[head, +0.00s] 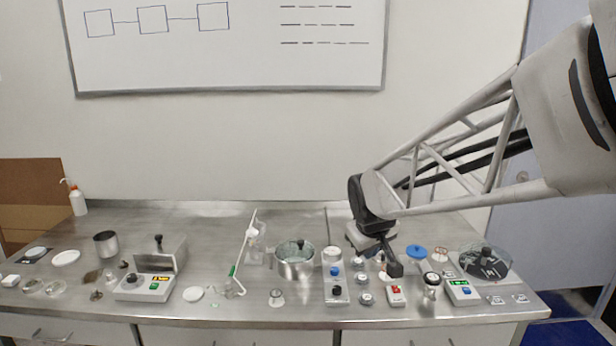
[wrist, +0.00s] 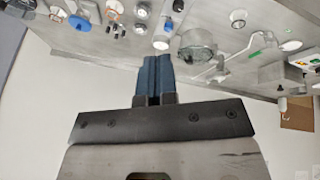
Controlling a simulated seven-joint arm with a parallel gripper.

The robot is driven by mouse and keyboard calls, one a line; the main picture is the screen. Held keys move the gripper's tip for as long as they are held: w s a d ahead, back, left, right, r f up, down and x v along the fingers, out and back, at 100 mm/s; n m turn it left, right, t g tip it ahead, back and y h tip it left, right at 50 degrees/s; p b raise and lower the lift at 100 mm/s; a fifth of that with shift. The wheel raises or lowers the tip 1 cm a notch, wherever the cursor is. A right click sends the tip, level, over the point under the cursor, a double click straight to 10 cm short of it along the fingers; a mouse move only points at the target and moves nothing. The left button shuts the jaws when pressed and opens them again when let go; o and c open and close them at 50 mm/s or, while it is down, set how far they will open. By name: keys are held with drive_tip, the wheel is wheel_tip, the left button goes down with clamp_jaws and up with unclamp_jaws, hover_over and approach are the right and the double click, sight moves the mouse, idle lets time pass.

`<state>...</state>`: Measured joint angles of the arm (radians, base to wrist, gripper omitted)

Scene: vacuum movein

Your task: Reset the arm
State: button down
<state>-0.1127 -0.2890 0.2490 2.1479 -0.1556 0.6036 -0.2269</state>
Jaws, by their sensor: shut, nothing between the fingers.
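My gripper (head: 394,266) hangs above the right part of the steel bench in the head view, at the end of my arm reaching in from the right. In the wrist view my gripper's two blue fingers (wrist: 157,60) are together, with nothing between them. The fingertips appear close to the small devices on the bench, but I cannot tell the exact height above them. Part of the equipment behind the gripper is hidden in the head view.
A glass-topped pot (head: 294,262) stands left of my gripper, and a black-and-clear round vessel (head: 485,263) stands right. A small box with a red switch (head: 396,295) sits just below. A balance-like device (head: 146,287) stands at left. The air above the bench's left half is clear.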

drive_tip(key=s+d+m+g, duration=0.1)
drive_tip(key=s+d+m, duration=0.1)
drive_tip(key=s, duration=1.2)
drive_tip(key=s+d+f+m+g, duration=0.1)
drive_tip(key=s+d+m, duration=0.2)
drive_tip(key=s, duration=1)
drive_tip(key=shift+s+d, duration=0.15)
drive_tip(key=shift+s, duration=0.25)
